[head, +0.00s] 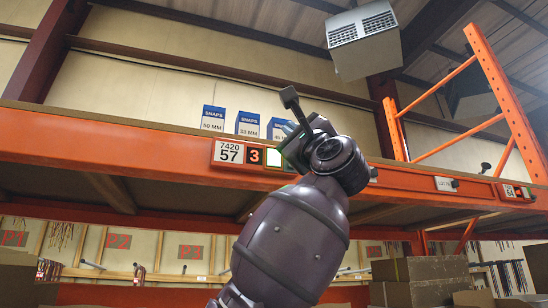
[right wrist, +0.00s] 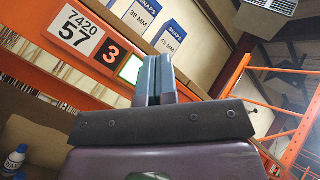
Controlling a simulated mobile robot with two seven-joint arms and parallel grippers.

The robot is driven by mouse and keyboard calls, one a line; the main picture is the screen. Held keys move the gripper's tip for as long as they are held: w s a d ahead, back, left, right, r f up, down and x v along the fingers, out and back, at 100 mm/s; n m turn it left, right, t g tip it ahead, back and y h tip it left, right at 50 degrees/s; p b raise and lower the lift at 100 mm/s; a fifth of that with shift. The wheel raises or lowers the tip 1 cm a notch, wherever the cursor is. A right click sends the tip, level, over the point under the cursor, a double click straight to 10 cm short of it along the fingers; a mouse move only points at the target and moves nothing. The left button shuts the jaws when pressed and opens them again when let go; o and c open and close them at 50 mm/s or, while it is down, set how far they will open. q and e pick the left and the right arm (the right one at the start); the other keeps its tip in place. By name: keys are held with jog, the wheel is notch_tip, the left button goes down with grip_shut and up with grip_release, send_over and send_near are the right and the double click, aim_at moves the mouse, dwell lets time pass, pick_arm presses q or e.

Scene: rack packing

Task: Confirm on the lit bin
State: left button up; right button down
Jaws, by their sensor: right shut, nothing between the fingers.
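The bin label reading 7420 57 (head: 230,152) is on the orange shelf beam in the head view, with a lit red 3 (head: 254,155) beside it. Just right of that is a pale lit square button (head: 273,157), partly covered by my right gripper (head: 289,129). In the right wrist view, the label (right wrist: 80,29), the red 3 (right wrist: 111,54) and the glowing square (right wrist: 131,69) show left of my shut, empty fingers (right wrist: 153,78). The fingers overlap the square's right edge; I cannot tell whether they touch it. My left gripper is not in view.
Blue-and-white SNAPS boxes (head: 249,122) stand on the shelf above the beam (head: 100,143). Another label (head: 446,184) and a display (head: 513,192) sit farther right. Cardboard boxes (head: 415,270) are below right. An orange rack upright (head: 507,100) rises at right.

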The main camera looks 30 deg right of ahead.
aim_at(270, 148)
pick_arm(q)
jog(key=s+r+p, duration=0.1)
jog(key=p, duration=0.2)
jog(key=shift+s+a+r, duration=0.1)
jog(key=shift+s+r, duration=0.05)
pick_arm(e)
jog(key=w+d, duration=0.2)
jog(key=w, duration=0.6)
jog(key=shift+w, duration=0.2)
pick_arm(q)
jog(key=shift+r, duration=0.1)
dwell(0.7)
pick_arm(e)
jog(key=shift+w, duration=0.15)
dwell(0.7)
jog(key=shift+w+d, duration=0.15)
jog(key=shift+w, duration=0.15)
jog(key=shift+w, duration=0.4)
dwell(1.0)
jog(key=shift+s, duration=0.1)
pick_arm(q)
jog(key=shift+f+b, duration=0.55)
jog(key=shift+b, duration=0.05)
pick_arm(e)
jog(key=shift+s, duration=0.75)
